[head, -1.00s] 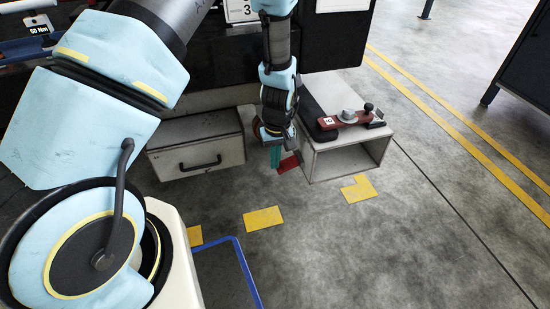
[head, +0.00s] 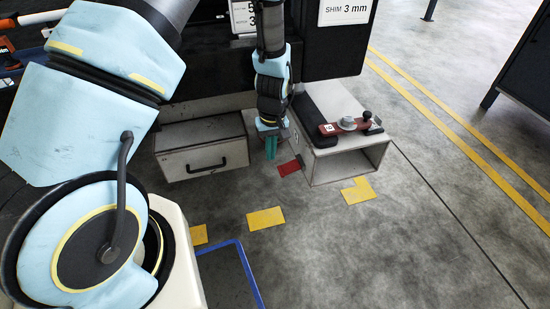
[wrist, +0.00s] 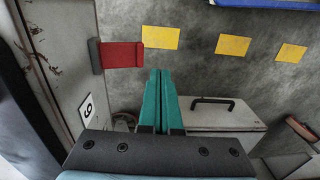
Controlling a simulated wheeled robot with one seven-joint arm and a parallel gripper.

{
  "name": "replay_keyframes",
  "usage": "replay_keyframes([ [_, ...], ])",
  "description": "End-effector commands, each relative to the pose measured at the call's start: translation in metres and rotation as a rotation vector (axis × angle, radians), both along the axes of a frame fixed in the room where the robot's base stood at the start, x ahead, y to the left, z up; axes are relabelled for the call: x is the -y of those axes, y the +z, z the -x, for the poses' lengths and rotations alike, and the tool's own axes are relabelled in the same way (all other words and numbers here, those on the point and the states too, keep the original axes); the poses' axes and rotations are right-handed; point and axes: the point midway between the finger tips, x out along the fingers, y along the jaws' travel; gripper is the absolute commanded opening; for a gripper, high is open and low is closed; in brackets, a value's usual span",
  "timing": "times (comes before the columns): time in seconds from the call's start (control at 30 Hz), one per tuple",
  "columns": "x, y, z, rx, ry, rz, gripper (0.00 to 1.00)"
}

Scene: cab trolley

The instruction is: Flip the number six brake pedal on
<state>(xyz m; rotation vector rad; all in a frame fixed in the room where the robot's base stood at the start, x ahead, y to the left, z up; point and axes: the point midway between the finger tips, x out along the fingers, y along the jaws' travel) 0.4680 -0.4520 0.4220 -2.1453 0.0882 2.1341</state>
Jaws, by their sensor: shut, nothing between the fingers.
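A red pedal (head: 289,168) sticks out low from the left side of a white box (head: 349,165), above the floor. In the wrist view the pedal (wrist: 122,55) is a flat red plate with a darker grey-red end at the box. A white label (wrist: 88,107) that seems to read 6, upside down, is on the box near it. My gripper (head: 270,149) has teal fingers pointing down, left of the box and pedal. In the wrist view the fingers (wrist: 158,82) are together and empty, beside the pedal and apart from it. I cannot tell whether the pedal is flipped.
A dark red lever (head: 345,127) with a grey knob and a small label lies on top of the white box. A grey box with a black handle (head: 205,160) stands left of my gripper. Yellow floor marks (head: 266,218) lie in front. The floor to the right is clear.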

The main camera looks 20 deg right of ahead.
Motion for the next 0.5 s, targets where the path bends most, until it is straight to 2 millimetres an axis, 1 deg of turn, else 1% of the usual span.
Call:
replay_keyframes([
  [0.03, -0.004, 0.015, -0.001, 0.002, 0.002, 0.002, 0.00],
  [0.2, -0.015, 0.046, -0.002, 0.002, 0.002, 0.002, 0.00],
  [0.33, -0.020, 0.062, -0.003, 0.002, 0.000, 0.001, 0.00],
  [0.5, -0.024, 0.070, -0.003, 0.000, 0.000, 0.000, 0.00],
])
